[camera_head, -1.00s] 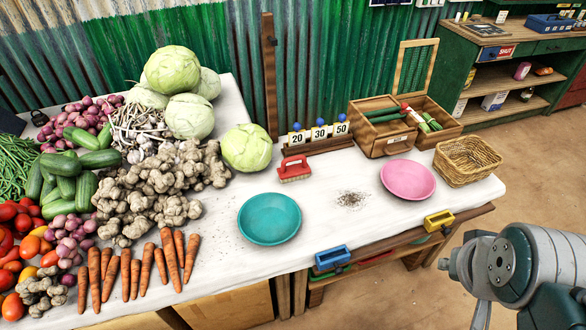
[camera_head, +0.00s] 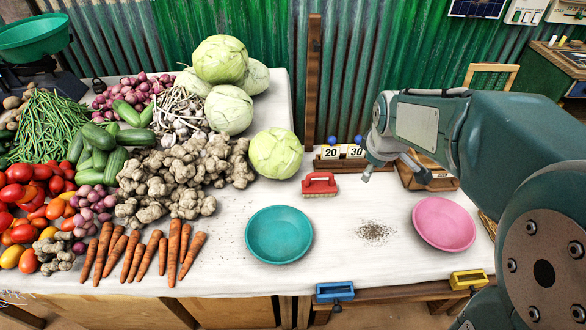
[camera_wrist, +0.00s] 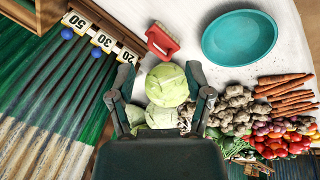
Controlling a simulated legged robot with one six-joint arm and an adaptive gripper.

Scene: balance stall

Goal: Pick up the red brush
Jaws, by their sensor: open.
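The red brush (camera_head: 319,183) lies bristles down on the white table, between the cabbage and the price cards. It has a red handle and pale bristles. In the wrist view the brush (camera_wrist: 162,40) is at the top centre, beyond the fingers. My gripper (camera_head: 389,168) is above the table to the right of the brush and apart from it. In the wrist view my gripper (camera_wrist: 160,92) shows its two fingers spread apart with nothing held between them.
A teal bowl (camera_head: 279,235) stands in front of the brush, and a pink plate (camera_head: 444,223) to the right. A cabbage (camera_head: 276,153) is close on the left. Number cards (camera_head: 343,153) stand behind. Seeds (camera_head: 374,233) lie between bowl and plate.

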